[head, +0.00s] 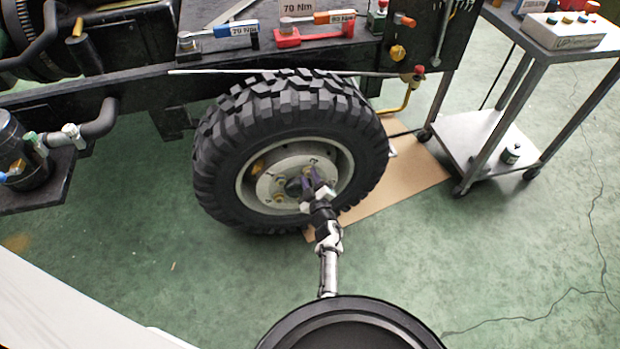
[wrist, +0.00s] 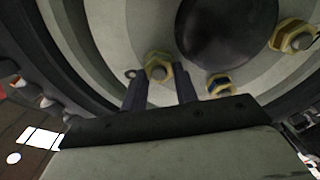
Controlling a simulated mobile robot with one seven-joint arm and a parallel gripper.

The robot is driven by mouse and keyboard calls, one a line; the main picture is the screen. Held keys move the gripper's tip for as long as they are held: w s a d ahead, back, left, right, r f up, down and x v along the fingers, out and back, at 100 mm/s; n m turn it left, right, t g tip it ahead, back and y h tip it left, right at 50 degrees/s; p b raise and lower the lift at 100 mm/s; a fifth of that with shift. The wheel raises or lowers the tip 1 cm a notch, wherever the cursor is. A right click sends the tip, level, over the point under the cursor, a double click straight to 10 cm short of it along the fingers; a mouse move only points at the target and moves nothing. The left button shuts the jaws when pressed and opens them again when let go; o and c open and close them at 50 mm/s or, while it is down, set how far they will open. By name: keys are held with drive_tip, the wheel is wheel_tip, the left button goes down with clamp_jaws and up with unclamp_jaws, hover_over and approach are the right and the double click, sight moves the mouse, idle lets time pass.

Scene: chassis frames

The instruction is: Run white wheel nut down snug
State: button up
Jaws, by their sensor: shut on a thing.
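The big black-tyred wheel (head: 222,140) stands upright under the dark chassis, its pale rim and hub facing me. In the wrist view, a brass-coloured wheel nut with a pale grey-white face (wrist: 158,68) sits on the hub between my gripper's fingertips (wrist: 159,78). I take it for the white nut. My gripper (head: 314,180) reaches the hub's right side in the head view and is shut on this nut. A blue-marked nut (wrist: 218,85) sits just right of the fingers. Another brass nut (wrist: 293,37) is farther right. The thread behind the held nut is hidden.
A dark round hub centre (wrist: 227,30) bulges close above the fingers. Torque wrenches, one blue (head: 222,31) and one red (head: 303,36), lie on the chassis top. A metal cart (head: 478,130) stands at right. The green floor in front is mostly clear.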

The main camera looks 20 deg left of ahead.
drive_tip(key=m+p, duration=0.2)
drive_tip(key=m, duration=0.1)
drive_tip(key=shift+d+r+m+p, duration=0.1)
drive_tip(key=shift+r+m+p, duration=0.2)
drive_tip(key=shift+p, duration=0.1)
drive_tip(key=shift+f+m, duration=0.25)
drive_tip(key=shift+m, duration=0.85)
drive_tip(key=o, duration=0.7)
drive_tip(key=p+v, duration=0.3)
drive_tip(key=v, duration=1.1)
drive_tip(key=shift+p, duration=0.35)
